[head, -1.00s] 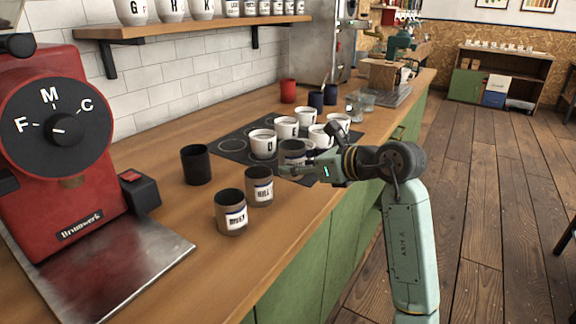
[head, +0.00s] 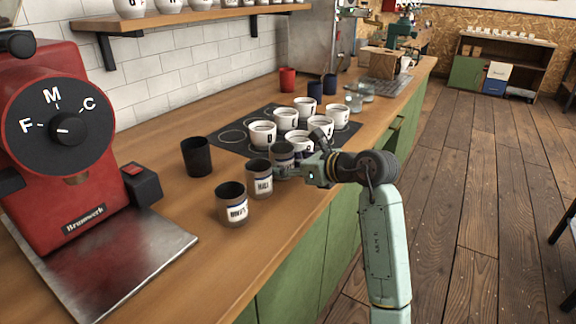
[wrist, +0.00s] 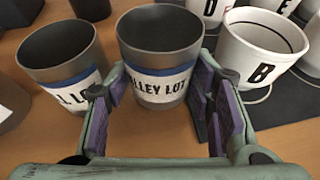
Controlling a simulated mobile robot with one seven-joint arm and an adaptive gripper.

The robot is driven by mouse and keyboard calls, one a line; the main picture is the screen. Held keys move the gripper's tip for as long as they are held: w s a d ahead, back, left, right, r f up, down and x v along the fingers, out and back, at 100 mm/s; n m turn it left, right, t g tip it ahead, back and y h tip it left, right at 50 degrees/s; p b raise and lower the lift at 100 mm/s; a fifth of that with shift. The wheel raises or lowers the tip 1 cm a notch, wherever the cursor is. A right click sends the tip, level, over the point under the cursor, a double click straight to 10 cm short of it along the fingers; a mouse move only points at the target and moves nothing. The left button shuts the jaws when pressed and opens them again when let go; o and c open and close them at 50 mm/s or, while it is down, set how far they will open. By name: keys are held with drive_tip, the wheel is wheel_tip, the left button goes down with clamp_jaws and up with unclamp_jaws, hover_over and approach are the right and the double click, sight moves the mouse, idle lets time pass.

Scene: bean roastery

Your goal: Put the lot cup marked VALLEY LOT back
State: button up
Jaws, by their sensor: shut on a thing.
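The VALLEY LOT cup (wrist: 160,52), grey with a blue band and white label, is upright between the fingers of my gripper (wrist: 158,88) in the wrist view. In the head view my gripper (head: 292,170) is shut on this cup (head: 283,152) beside the HILL lot cup (head: 258,180). A small gap separates the two cups in the wrist view, where the HILL cup (wrist: 62,55) stands to the left. I cannot tell whether the held cup touches the counter. Another grey labelled lot cup (head: 232,205) stands nearer the camera, in line with them.
Several white lettered cups (head: 262,134) stand on a dark mat (head: 229,139) just behind. A black cup (head: 196,157) stands left of the lot cups. A red grinder (head: 60,150) fills the left side. The wooden counter (head: 190,215) is clear in front.

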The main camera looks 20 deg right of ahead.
drive_tip(key=shift+f+b, duration=0.35)
drive_tip(key=shift+f, duration=0.05)
drive_tip(key=o, duration=0.9)
drive_tip(key=shift+r, duration=0.15)
drive_tip(key=shift+r+p, duration=0.3)
drive_tip(key=shift+p, duration=0.25)
drive_tip(key=b+v, duration=0.2)
drive_tip(key=v, duration=1)
drive_tip(key=shift+r+b, duration=0.1)
drive_tip(key=shift+b, duration=0.3)
